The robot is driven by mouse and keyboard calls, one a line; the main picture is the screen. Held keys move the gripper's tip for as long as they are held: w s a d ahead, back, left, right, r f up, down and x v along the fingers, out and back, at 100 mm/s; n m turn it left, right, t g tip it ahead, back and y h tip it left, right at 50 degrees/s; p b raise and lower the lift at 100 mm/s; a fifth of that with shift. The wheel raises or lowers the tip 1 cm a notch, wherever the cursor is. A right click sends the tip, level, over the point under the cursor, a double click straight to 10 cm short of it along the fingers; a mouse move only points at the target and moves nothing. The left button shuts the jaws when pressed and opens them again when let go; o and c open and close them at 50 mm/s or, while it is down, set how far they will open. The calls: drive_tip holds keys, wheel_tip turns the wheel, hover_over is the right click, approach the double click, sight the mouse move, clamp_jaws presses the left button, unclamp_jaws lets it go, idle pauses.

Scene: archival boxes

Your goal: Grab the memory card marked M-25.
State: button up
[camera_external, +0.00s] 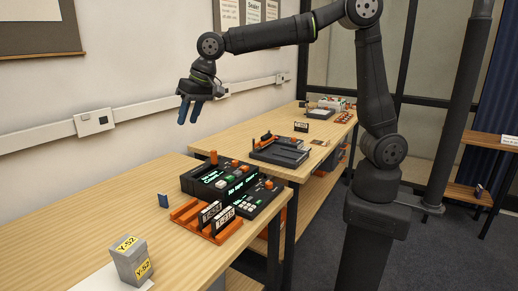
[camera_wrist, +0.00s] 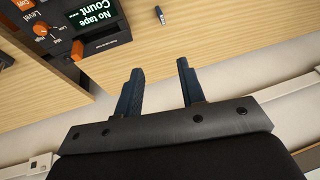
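A small dark blue card-like piece (camera_external: 163,200) stands on the near wooden table, left of the black devices. A small dark piece with light marks (camera_wrist: 160,15) at the top of the wrist view looks like the same one. I cannot read M-25 on it or on anything else. My gripper (camera_external: 189,112) hangs high above the table near the wall, with its fingers pointing down. In the wrist view its two dark blue fingers (camera_wrist: 161,85) are apart with nothing between them. It is well above the small blue piece and not touching anything.
An orange rack (camera_external: 182,211) holds upright labelled dark pieces. Behind it are black devices (camera_external: 245,193) with orange knobs; one also shows in the wrist view (camera_wrist: 72,25). A grey box marked Y-52 (camera_external: 130,263) stands at the front. A second table (camera_external: 215,140) carries more equipment.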

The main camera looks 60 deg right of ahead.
drive_tip(key=h, duration=0.2)
approach(163, 195)
drive_tip(key=shift+n+t, duration=0.3)
drive_tip(key=x, duration=0.5)
drive_tip(key=shift+d+f, duration=0.15)
drive_tip(key=shift+f, duration=0.25)
drive_tip(key=shift+x, duration=2.85)
drive_tip(key=shift+c, duration=0.5)
clamp_jaws()
